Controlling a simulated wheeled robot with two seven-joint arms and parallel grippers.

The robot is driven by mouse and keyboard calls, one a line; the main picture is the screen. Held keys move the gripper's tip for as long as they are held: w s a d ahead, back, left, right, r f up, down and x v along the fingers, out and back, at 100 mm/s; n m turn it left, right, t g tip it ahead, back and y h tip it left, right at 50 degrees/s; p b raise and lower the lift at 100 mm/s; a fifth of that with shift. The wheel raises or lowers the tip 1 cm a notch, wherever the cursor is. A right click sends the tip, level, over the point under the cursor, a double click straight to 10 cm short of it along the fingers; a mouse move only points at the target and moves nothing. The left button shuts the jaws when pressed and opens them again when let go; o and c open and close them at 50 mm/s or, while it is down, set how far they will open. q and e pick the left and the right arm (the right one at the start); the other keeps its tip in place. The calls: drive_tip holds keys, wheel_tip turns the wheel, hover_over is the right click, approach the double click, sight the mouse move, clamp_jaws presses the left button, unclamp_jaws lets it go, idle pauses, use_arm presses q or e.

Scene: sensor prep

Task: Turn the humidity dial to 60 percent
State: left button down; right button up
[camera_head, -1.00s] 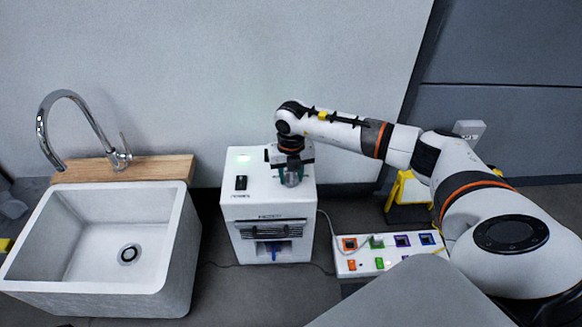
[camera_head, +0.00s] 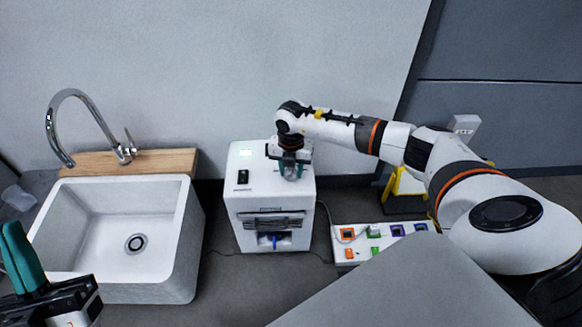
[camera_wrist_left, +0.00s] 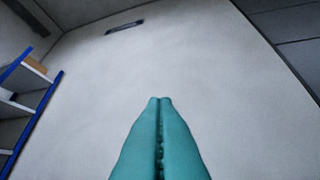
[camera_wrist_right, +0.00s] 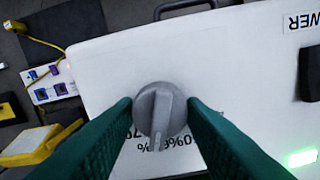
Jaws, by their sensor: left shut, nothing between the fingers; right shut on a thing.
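The humidity dial (camera_wrist_right: 159,112) is a round grey knob with a raised ridge, on top of the white box (camera_head: 270,184). In the right wrist view its ridge points down toward printed percent marks (camera_wrist_right: 165,140), which are partly hidden and too obscured to read fully. My right gripper (camera_wrist_right: 160,104) has its green fingers on both sides of the dial, shut on it. In the head view this gripper (camera_head: 291,172) points down onto the box top. My left gripper (camera_head: 12,228) is shut and empty at the lower left; its fingertips meet in the left wrist view (camera_wrist_left: 160,99).
A sink (camera_head: 185,250) with a chrome faucet (camera_head: 100,110) stands left of the box. A power strip (camera_head: 345,255) and a yellow-black object (camera_head: 390,190) lie right of it. The box has a black switch (camera_head: 243,177) and a green light (camera_head: 246,153).

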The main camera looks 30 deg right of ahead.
sight(291, 170)
drive_tip(key=o, duration=1)
drive_tip(key=shift+r, duration=0.2)
wheel_tip(291, 170, up, 4)
drive_tip(key=shift+r+p, duration=0.25)
drive_tip(key=shift+p, duration=0.7)
use_arm(q)
drive_tip(key=w+f+g+y+p, duration=0.2)
drive_tip(key=w+f+g+y, duration=0.1)
drive_tip(key=f+g, duration=0.6)
wheel_tip(291, 170, down, 3)
drive_tip(key=shift+w+a+f+g+y, duration=0.1)
drive_tip(key=shift+w+a+g+y, duration=0.3)
drive_tip(key=shift+w, duration=0.4)
use_arm(e)
wheel_tip(291, 170, up, 7)
drive_tip(key=shift+r, duration=0.1)
